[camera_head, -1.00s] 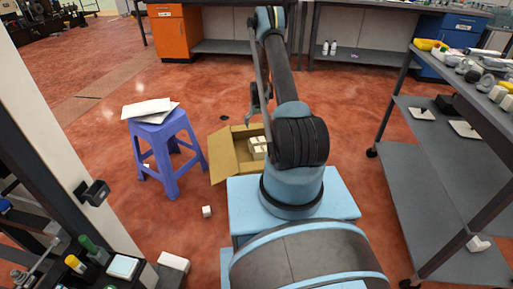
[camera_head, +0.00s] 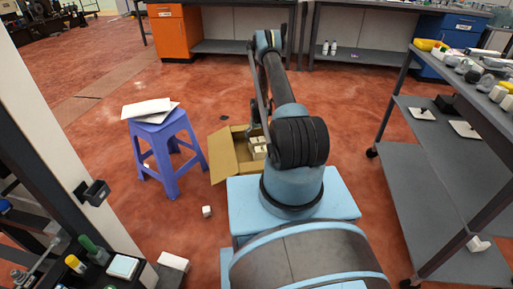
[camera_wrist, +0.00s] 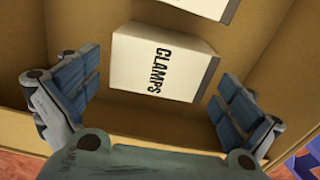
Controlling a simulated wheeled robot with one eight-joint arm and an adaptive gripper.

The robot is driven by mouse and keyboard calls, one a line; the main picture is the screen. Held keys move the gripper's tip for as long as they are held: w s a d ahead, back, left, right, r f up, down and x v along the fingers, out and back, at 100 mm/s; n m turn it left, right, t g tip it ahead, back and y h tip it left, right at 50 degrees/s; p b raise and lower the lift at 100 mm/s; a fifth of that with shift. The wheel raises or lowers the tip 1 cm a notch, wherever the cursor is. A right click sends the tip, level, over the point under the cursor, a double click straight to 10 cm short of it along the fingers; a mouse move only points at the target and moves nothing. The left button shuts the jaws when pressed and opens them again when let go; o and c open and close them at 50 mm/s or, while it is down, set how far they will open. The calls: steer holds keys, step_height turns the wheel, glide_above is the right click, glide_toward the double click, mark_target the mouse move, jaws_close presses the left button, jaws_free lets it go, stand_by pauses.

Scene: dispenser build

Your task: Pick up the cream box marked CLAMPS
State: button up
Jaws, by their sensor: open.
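The cream box marked CLAMPS (camera_wrist: 160,60) lies inside an open cardboard box, with its lettering facing the wrist camera. My gripper (camera_wrist: 155,90) is open in the wrist view, with one blue-padded finger at the left and one at the right. The cream box shows between and ahead of the fingers, with a gap at the left; I cannot tell how close the right finger is to it. In the head view the cardboard box (camera_head: 222,158) stands on the floor with cream boxes (camera_head: 258,149) in it, and my arm partly hides it.
A purple stool (camera_head: 163,140) with papers on top stands left of the cardboard box. A small white block (camera_head: 207,211) lies on the floor. A grey shelf rack (camera_head: 425,160) stands at the right.

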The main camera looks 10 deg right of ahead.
step_height(320, 180, down, 4)
steer(key=shift+s+f, duration=0.1)
steer(key=shift+s, duration=0.05)
steer(key=c, duration=1)
steer(key=shift+o, duration=0.2)
